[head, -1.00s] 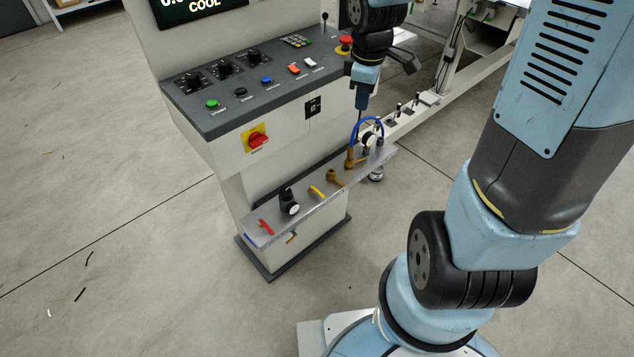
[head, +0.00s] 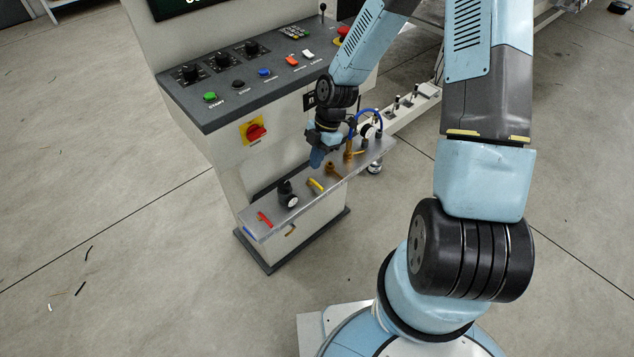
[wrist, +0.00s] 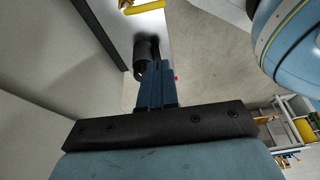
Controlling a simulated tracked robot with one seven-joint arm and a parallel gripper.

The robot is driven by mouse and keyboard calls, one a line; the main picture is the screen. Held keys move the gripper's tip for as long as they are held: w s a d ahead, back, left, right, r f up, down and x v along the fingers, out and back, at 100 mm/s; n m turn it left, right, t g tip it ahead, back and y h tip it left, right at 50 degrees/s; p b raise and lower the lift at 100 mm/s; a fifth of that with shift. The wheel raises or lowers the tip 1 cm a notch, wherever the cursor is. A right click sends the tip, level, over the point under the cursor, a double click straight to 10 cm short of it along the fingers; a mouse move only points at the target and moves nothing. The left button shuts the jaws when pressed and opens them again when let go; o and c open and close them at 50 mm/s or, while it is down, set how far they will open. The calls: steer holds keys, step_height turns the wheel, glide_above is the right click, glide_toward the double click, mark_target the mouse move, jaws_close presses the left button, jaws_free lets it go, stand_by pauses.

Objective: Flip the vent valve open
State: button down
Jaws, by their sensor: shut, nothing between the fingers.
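A grey shelf (head: 265,233) below the control panel carries several valves and fittings. On it are a red lever (head: 264,218), a black regulator (head: 287,194), a yellow lever (head: 316,185) and brass fittings (head: 333,169). No label shows which one is the vent valve. My gripper (head: 316,160) points down just above the shelf, near the yellow lever and brass fittings. In the wrist view its blue fingers (wrist: 156,66) are together and empty. Past them show a black cylinder (wrist: 146,48) and the yellow lever (wrist: 145,6). Contact cannot be told.
The control panel (head: 225,108) with knobs, buttons and a red-yellow switch (head: 254,132) stands behind the shelf. A blue hose (head: 367,113) loops at the shelf's right end, close to my wrist. Open floor (head: 130,230) lies to the left and in front.

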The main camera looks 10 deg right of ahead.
mark_target(316, 184)
steer(key=shift+a+f, duration=0.2)
steer(key=shift+f, duration=0.15)
steer(key=shift+s, duration=0.1)
steer(key=x, duration=1)
steer(key=shift+a, duration=0.1)
steer(key=shift+w+d+f, duration=0.1)
steer(key=shift+w+d, duration=0.3)
steer(key=shift+d, duration=0.2)
steer(key=shift+w+d+f, duration=0.15)
steer(key=shift+w+d, duration=0.25)
steer(key=shift+d, duration=0.15)
steer(key=shift+w+d+f, duration=0.1)
steer(key=shift+w+d, duration=0.25)
steer(key=shift+d, duration=0.15)
